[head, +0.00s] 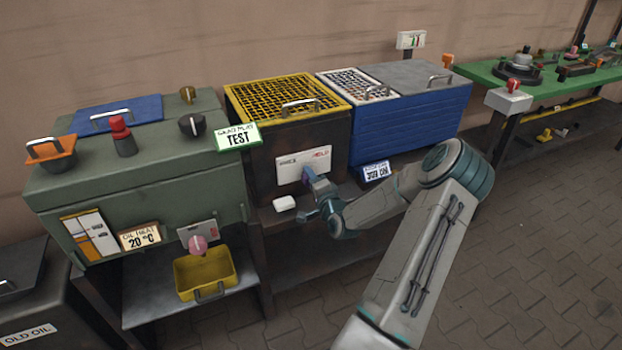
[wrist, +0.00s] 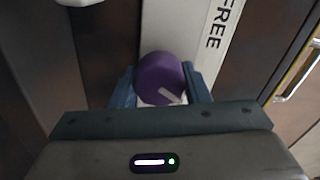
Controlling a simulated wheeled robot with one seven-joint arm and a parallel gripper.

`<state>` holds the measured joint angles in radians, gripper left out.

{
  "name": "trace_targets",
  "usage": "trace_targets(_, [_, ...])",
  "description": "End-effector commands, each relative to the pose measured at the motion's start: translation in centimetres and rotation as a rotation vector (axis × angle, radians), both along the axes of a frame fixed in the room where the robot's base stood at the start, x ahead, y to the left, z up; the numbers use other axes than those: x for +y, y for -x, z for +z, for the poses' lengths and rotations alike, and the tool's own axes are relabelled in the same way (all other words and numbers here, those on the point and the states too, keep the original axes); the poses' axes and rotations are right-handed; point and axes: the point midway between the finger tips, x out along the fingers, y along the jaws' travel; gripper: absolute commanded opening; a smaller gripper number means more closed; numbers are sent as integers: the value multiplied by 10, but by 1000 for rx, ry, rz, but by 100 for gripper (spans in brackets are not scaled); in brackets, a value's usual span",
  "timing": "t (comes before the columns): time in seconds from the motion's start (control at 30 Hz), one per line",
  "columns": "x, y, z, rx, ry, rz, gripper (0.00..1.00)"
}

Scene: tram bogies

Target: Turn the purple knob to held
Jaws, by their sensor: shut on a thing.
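The purple knob (wrist: 162,78) sits on a pale plate (wrist: 205,45) and carries a white pointer mark. In the wrist view the mark points down and to the right. The word FREE runs sideways along the plate. In the head view the plate (head: 290,172) is on the front of the dark box with the yellow grid top, and its labels are too small to read surely. My gripper (wrist: 160,88) is shut on the knob, with one blue finger on each side. In the head view my gripper (head: 312,184) covers most of the knob.
A small white block (head: 284,203) lies on the ledge just left of my gripper. A blue chest (head: 410,118) stands right of the dark box. The green cabinet (head: 130,190) is at left, with a yellow tray (head: 224,270) below it.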

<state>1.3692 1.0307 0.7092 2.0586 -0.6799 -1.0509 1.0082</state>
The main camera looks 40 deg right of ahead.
Motion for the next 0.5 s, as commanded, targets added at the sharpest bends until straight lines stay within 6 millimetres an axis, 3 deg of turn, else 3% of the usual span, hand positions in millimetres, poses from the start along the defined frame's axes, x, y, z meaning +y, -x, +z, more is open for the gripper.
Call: trace_targets(0.5, [-1,1,-1,-32,-138,-1,19])
